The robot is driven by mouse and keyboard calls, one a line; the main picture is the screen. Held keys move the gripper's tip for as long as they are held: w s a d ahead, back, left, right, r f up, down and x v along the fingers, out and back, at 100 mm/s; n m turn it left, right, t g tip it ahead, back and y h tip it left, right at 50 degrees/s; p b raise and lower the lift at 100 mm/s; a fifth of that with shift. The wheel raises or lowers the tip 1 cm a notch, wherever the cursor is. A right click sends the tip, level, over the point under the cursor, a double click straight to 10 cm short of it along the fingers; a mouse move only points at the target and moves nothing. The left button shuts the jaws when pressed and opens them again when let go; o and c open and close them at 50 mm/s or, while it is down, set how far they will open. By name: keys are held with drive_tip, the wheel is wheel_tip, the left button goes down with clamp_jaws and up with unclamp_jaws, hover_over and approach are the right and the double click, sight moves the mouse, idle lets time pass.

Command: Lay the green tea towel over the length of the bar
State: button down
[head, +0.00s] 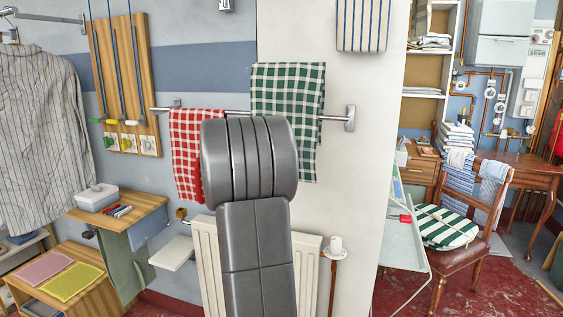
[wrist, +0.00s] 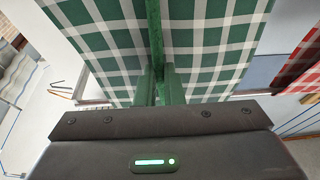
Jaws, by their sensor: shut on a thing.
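The green-and-white checked tea towel (head: 288,88) hangs at the right part of the wall bar (head: 335,118) in the head view. Its top edge stands above the bar's level, and it hides part of the bar; I cannot tell whether it touches it. In the wrist view the towel (wrist: 215,45) fills the upper middle as two hanging panels with a narrow fold between. My gripper (wrist: 160,88) is shut on the towel at this fold. In the head view my grey arm hides the gripper and the towel's lower left.
A red checked towel (head: 186,150) hangs over the bar's left part and also shows at the right in the wrist view (wrist: 303,65). A radiator (head: 306,260) stands below. A striped cloth (head: 362,25) hangs above right. A wooden board (head: 124,70) is at left.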

wheel_tip(320, 180, down, 14)
drive_tip(key=b, duration=1.1)
drive_tip(key=shift+f+b, duration=0.3)
drive_tip(key=shift+b, duration=0.35)
drive_tip(key=c, duration=1.5)
unclamp_jaws()
drive_tip(key=shift+o, duration=0.2)
drive_tip(key=v, duration=1.3)
drive_tip(key=shift+s, duration=0.4)
drive_tip(key=shift+w+a, duration=0.1)
